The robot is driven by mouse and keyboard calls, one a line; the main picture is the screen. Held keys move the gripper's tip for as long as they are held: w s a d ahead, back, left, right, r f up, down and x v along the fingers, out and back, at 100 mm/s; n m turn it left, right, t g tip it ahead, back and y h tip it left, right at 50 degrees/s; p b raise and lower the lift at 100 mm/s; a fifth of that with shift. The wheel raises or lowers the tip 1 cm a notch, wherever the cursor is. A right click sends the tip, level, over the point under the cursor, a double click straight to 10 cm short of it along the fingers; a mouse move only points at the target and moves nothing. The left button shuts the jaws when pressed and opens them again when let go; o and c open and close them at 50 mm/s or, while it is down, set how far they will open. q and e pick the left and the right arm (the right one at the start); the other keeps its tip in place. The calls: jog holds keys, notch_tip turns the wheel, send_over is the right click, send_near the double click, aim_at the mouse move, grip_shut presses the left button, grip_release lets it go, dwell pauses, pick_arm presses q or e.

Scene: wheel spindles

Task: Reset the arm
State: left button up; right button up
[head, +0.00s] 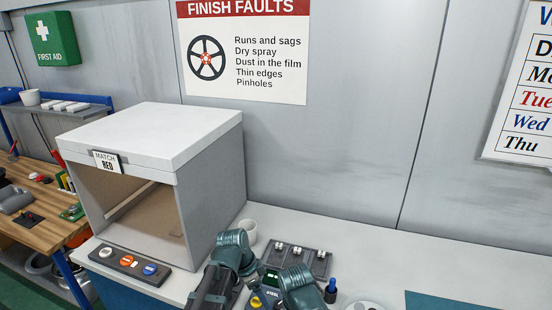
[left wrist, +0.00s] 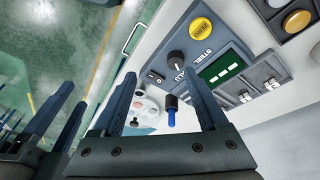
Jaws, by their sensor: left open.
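My left gripper (left wrist: 165,90) fills the lower part of the left wrist view. Its two dark fingers stand wide apart with nothing held between them. Beyond them is a small blue-tipped, black-topped dropper (left wrist: 171,112) on the white bench. In the head view two teal arm links of mine show at the bottom middle, and the fingertips are not clear there. Another dark gripper, seemingly my right one (left wrist: 55,120), shows at the left edge of the left wrist view, partly cut off.
A grey meter marked STEEL (left wrist: 195,45) lies close to the left gripper. A tray (head: 318,257) with metal pieces, a white cup (head: 250,236) and the dropper (head: 331,290) surround my arms. A booth (head: 210,190) labelled MATCH RED and a button panel (head: 115,259) stand left.

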pick_arm(q)
jog(key=s+f+n+y+b, duration=0.2)
jog(key=s+f+n, duration=0.1)
jog(key=s+n, duration=0.2)
jog(key=s+a+f+n+y+b, duration=0.1)
jog(key=s+f+n+y+b, duration=0.1)
jog(key=s, duration=0.5)
notch_tip(320, 180, down, 2)
jog(key=n+b, duration=0.1)
jog(key=n, duration=0.1)
jog(key=shift+s+f+n+g+y, duration=0.25)
jog(key=shift+s+n+g+y, duration=0.05)
jog(key=shift+s+n+y, duration=0.1)
pick_arm(e)
notch_tip(320, 180, down, 7)
jog(key=shift+r, duration=0.15)
